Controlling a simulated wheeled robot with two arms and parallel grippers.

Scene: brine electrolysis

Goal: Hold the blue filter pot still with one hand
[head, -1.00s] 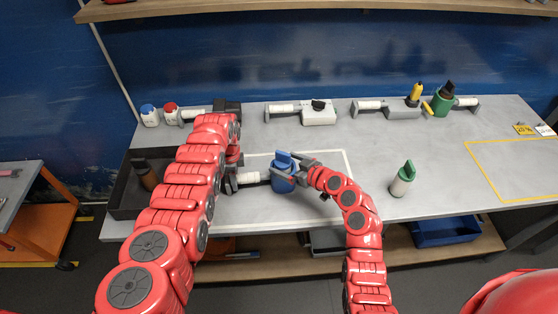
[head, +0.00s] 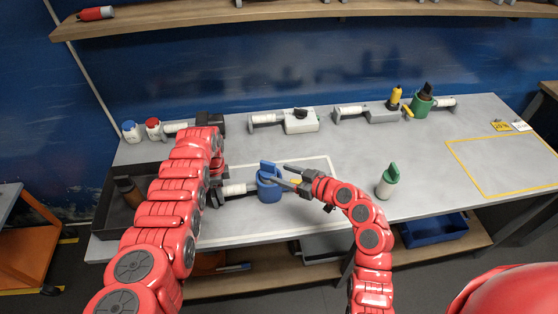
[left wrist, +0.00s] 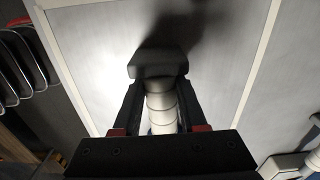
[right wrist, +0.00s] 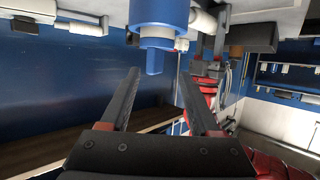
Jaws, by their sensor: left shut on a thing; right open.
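The blue filter pot (head: 269,190), with a blue fin on top, is on the white-outlined area of the bench. A white ribbed cylinder (head: 236,189) runs from its left side to a dark end piece. My left gripper (head: 216,188) is shut on this cylinder assembly, left of the pot. In the left wrist view the white cylinder (left wrist: 162,108) lies between the fingers, below the dark end piece (left wrist: 160,63). My right gripper (head: 282,174) is open at the pot's right side. In the right wrist view the blue pot (right wrist: 160,14) is just beyond the spread fingertips (right wrist: 160,77).
A green-topped white bottle (head: 387,181) stands to the right. A black tray (head: 110,205) is at the left, partly behind my left arm. White-and-grey units (head: 300,121) and a green pot (head: 421,104) line the back. Bench room lies free inside the yellow outline (head: 500,191).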

